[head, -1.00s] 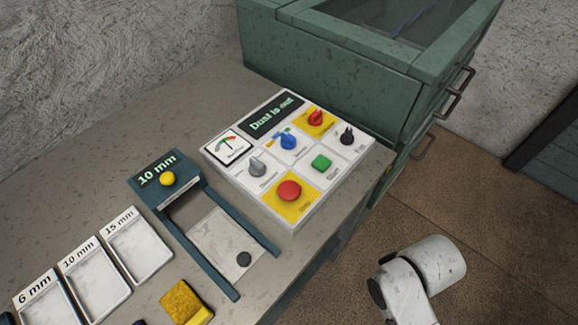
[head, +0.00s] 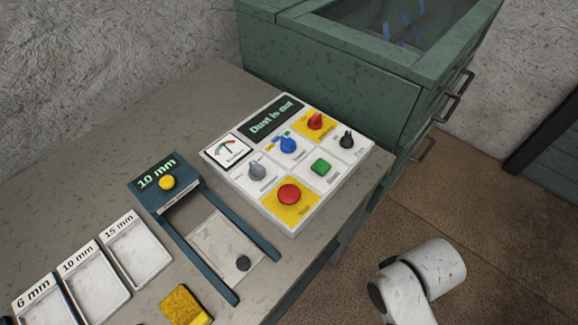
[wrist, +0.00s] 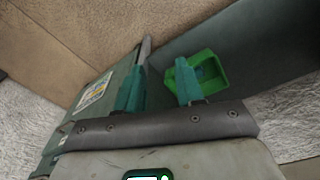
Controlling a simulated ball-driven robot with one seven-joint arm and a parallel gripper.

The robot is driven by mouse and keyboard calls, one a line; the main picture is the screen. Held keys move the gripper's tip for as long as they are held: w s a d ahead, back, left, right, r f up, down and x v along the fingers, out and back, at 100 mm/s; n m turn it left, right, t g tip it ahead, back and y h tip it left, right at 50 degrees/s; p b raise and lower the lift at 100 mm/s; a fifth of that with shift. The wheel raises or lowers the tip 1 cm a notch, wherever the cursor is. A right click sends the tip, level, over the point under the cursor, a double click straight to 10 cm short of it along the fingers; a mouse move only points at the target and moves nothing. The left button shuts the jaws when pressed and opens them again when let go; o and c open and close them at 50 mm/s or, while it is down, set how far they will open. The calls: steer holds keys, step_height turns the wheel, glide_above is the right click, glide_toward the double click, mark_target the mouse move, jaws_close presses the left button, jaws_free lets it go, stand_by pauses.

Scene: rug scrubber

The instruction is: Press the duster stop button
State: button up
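The white control panel (head: 333,185) lies on the grey table in the head view, with its display (head: 271,119) reading "Dust is out". A round red button (head: 289,194) on a yellow square sits at its near corner; the small label under it looks like "Stop".
A green cabinet (head: 330,75) with a glass top stands behind the panel. A teal frame (head: 167,199) with a yellow button and labelled trays (head: 137,247) lie left of the panel. A yellow sponge-like block (head: 185,305) is in front. A bright green box (wrist: 208,70) shows in the wrist view.

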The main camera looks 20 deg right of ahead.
jaws_close()
stand_by(1.4)
